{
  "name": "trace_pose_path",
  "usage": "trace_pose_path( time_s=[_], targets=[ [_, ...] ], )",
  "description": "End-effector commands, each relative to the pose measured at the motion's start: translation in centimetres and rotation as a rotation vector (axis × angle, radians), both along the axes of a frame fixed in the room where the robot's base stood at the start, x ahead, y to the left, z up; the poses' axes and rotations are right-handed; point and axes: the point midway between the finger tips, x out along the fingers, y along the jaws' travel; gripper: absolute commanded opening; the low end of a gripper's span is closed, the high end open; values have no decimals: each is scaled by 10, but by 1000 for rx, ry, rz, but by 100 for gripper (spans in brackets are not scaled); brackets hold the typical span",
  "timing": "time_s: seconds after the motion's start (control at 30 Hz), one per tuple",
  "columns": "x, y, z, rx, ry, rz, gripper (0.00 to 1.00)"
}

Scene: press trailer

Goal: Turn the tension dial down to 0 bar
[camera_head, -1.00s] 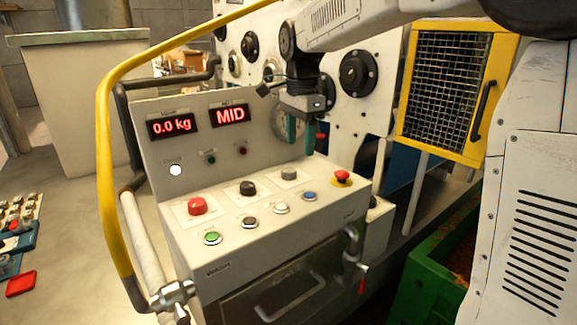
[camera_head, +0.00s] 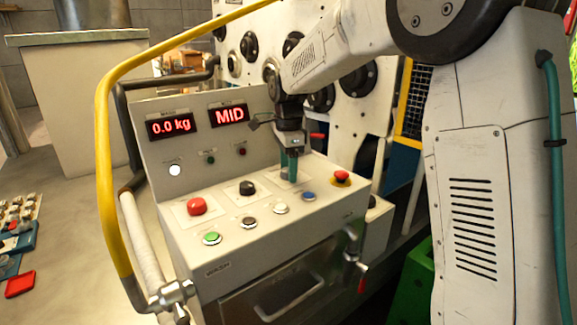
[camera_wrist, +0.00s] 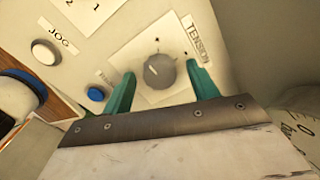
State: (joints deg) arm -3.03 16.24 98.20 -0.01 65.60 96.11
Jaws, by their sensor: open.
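The tension dial (camera_wrist: 159,71) is a grey round knob on a white square plate, beside a label reading TENSION. In the wrist view it sits between the two teal fingers of my gripper (camera_wrist: 163,85), which are apart, one on each side of it. I cannot tell whether they touch it. In the head view my gripper (camera_head: 289,170) points down over the sloping panel of the console (camera_head: 235,255), and its fingers hide the dial.
A red mushroom button (camera_head: 341,176) stands just right of my gripper. A black knob (camera_head: 246,188), a red button (camera_head: 196,206) and a blue button (camera_head: 308,196) are on the same panel. Displays read 0.0 kg (camera_head: 171,126) and MID (camera_head: 229,115). A yellow rail (camera_head: 103,150) curves along the left.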

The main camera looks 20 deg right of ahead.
Motion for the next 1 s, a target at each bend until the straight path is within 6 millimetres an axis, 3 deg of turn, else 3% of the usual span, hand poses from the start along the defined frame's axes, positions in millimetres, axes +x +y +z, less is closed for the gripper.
trace_pose_path(
  time_s=[0.17,0.3,0.33,0.67,1.0],
  targets=[
    [0,0,0,0,0,0,59],
    [0,0,0,0,-1,1,20],
    [0,0,0,0,-1,1,15],
    [0,0,1,0,-1,30,15],
    [0,0,1,0,-2,235,15]
  ],
)
